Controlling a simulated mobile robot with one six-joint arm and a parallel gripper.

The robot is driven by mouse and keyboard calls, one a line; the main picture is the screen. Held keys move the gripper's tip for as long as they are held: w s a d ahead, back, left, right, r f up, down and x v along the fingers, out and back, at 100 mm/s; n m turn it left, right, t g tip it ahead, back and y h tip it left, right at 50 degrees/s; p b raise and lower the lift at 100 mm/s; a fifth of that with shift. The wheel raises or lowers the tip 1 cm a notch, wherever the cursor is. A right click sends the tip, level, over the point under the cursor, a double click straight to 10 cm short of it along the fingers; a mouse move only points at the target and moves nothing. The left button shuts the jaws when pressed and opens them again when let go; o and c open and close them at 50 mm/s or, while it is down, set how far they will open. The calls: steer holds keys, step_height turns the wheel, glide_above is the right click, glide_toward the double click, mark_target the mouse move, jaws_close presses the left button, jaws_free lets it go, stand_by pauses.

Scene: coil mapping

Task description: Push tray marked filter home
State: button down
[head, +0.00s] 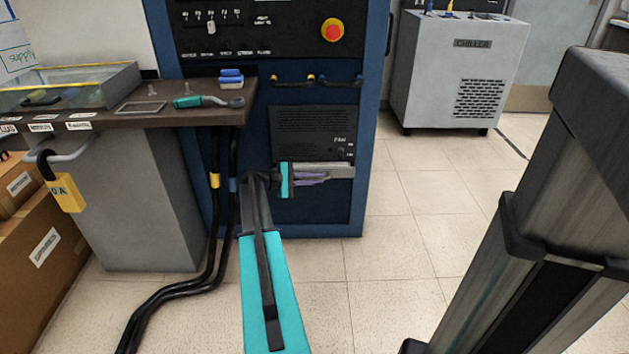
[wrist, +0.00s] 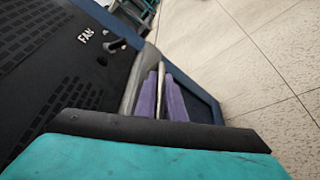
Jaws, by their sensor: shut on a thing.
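The tray (head: 338,170) shows as a pale grey strip in the cabinet's front, just under the black FAN panel. No filter marking can be read on it. In the wrist view its pale edge (wrist: 135,85) runs along the FAN panel's lower side. My gripper (head: 318,178) is at the tray's front, its purple fingers pointing right in the head view. In the wrist view the gripper (wrist: 160,82) is shut with a thin pale piece between the fingers, which looks like part of the tray. The wrist body hides the tray's left end.
The blue cabinet (head: 230,60) has a red button (head: 332,30) above. A bench (head: 130,118) with a screwdriver-like tool (head: 208,101) stands left. Black hoses (head: 175,290) lie on the floor left of my arm. The chiller (head: 457,65) stands back right.

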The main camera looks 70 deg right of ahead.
mark_target(314, 172)
steer(key=shift+w+d+p, duration=0.25)
steer(key=shift+w+d, duration=0.05)
steer(key=shift+d, duration=0.4)
steer(key=shift+w+d+p, duration=0.25)
steer(key=shift+d+p, duration=0.05)
steer(key=shift+d, duration=0.35)
steer(key=shift+w+d+p, duration=0.25)
steer(key=shift+w+d, duration=0.05)
steer(key=shift+d, duration=0.4)
steer(key=c, duration=2.1)
jaws_free()
steer(key=shift+d, duration=0.1)
steer(key=p+v, duration=0.3)
steer(key=v, duration=1.1)
steer(key=shift+s, duration=0.1)
steer(key=shift+r+p, duration=0.1)
steer(key=shift+p, duration=0.2)
